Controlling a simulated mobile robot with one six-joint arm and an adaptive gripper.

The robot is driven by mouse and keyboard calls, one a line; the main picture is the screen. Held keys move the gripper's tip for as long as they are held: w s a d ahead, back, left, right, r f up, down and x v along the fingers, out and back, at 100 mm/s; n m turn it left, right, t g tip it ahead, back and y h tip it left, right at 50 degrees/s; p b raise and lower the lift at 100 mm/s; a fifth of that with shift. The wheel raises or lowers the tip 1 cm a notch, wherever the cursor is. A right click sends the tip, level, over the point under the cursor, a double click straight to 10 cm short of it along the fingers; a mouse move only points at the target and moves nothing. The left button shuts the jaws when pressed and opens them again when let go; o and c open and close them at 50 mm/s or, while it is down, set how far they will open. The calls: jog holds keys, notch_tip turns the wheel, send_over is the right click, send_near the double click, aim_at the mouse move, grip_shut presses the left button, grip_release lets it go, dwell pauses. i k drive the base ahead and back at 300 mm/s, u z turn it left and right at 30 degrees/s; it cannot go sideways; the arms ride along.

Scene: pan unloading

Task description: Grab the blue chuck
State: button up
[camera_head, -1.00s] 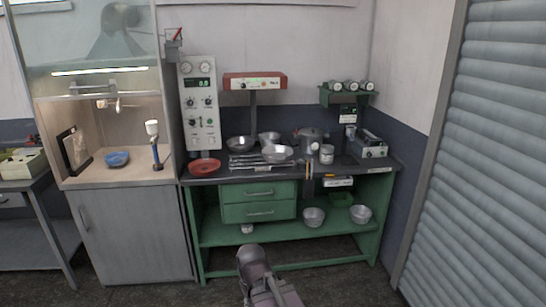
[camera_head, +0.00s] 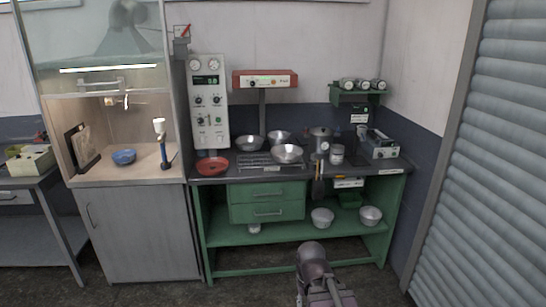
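No thing is clearly recognisable as a chuck at this size. A small blue bowl-like object (camera_head: 123,157) sits on the floor of the lit hood at the left. A slim upright tool (camera_head: 164,150) with a white top and dark blue lower part stands to its right. Part of my arm (camera_head: 318,275) shows at the bottom middle, in front of the green workbench and well apart from both blue things. My gripper's fingertips do not show.
The green workbench (camera_head: 270,240) carries metal bowls (camera_head: 287,153), a red dish (camera_head: 212,166) and a grey control panel (camera_head: 209,110). A side table (camera_head: 25,182) stands at the left. A grey shutter (camera_head: 480,170) is at the right. Floor shows in front of the bench.

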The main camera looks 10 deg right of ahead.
aim_at(125, 155)
jog(key=u, duration=0.05)
jog(key=i, duration=1)
jog(key=z, duration=0.05)
